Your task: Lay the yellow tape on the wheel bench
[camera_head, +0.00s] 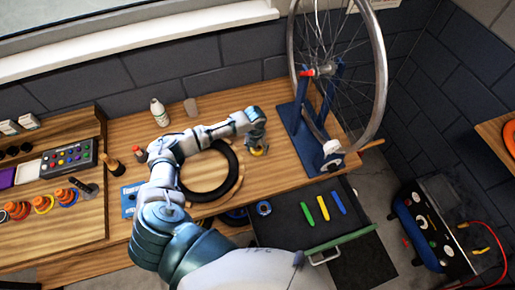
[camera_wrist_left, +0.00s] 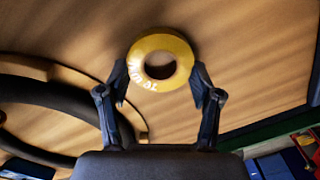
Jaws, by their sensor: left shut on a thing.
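The yellow tape (camera_wrist_left: 180,45) is a ring with white lettering, held between the two fingers of my left gripper (camera_wrist_left: 160,82) in the left wrist view. In the head view the tape (camera_head: 260,152) shows as a small yellow patch under my left gripper (camera_head: 257,146). My left gripper is shut on the tape. The wheel bench (camera_head: 280,172) is the wooden top below it, carrying the blue wheel stand. The tape is over or on its bare wood, between the black tyre and the stand; I cannot tell whether it touches. My right gripper is out of view.
A black tyre (camera_head: 188,187) lies just left of the tape. The blue stand (camera_head: 293,121) with a spoked wheel (camera_head: 382,75) stands to the right. An open drawer (camera_head: 280,226) juts out in front.

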